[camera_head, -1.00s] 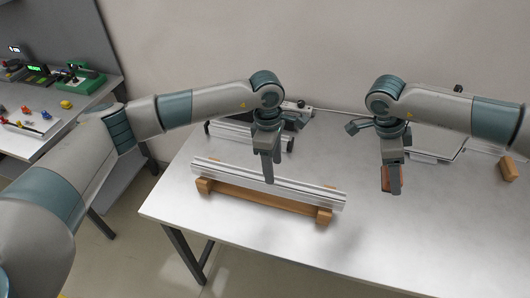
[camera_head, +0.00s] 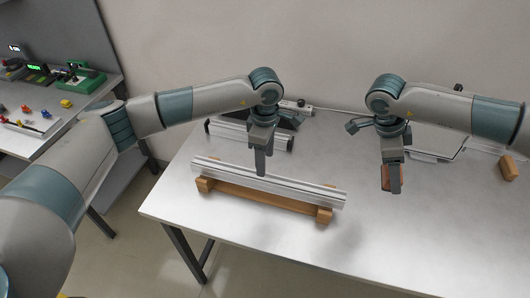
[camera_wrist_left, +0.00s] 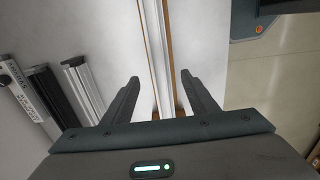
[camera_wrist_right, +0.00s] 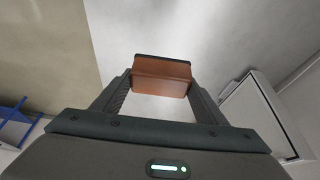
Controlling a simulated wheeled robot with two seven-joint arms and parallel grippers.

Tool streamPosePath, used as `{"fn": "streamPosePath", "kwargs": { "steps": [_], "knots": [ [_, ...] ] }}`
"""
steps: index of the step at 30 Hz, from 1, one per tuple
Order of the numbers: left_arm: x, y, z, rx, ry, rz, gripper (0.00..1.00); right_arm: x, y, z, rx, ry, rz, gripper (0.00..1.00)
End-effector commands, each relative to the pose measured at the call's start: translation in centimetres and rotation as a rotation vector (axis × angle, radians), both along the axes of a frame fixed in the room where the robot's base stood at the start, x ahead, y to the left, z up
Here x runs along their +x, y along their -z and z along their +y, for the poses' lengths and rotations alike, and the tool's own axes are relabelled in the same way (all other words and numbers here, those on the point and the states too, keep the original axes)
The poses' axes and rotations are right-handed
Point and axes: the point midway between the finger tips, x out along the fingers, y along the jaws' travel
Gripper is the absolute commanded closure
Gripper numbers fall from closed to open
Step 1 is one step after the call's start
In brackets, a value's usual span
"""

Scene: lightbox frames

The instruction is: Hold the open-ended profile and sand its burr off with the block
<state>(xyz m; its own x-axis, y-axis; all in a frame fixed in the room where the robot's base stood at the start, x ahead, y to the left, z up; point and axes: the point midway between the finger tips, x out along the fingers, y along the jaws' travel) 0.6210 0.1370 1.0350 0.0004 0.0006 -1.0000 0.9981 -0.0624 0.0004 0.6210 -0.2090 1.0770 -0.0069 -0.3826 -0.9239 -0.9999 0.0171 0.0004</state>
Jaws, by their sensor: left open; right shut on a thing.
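The silver profile (camera_head: 300,190) lies lengthwise on a wooden cradle (camera_head: 258,201) with two end blocks, near the table's front. My left gripper (camera_head: 261,172) points down over the profile, left of its middle. In the left wrist view the profile (camera_wrist_left: 154,45) runs between the spread fingers (camera_wrist_left: 160,78), which are open. I cannot tell how far the fingertips are above it. My right gripper (camera_head: 391,188) is shut on the brown sanding block (camera_wrist_right: 161,78), in the air right of the profile; the block (camera_head: 386,176) is partly hidden by a finger. I cannot make out the burr.
Other profiles (camera_wrist_left: 84,86) lie behind, at the back of the table (camera_head: 180,195). A pale flat case or panel (camera_head: 430,156) lies at the back right, and a wooden block (camera_head: 508,168) at the right. A second bench (camera_head: 25,140) with small coloured parts stands left. The table's front right is clear.

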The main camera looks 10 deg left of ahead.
Motion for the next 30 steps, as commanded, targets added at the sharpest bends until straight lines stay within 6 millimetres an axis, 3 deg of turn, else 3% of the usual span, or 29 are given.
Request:
{"fn": "streamPosePath", "kwargs": {
  "steps": [15,21,30],
  "knots": [
    [-0.1,7.8,0.0,0.0,-0.001,0.002,0.47,0.0,0.0,0.0,0.0,0.0,0.0,0.52],
    [0.0,9.3,0.0,0.0,0.0,0.001,0.47,0.0,0.0,0.0,0.0,0.0,0.0,0.52],
    [0.0,9.7,0.0,-0.001,0.001,0.0,0.47,0.0,0.0,0.0,0.0,0.0,0.0,0.52]
  ]
}}
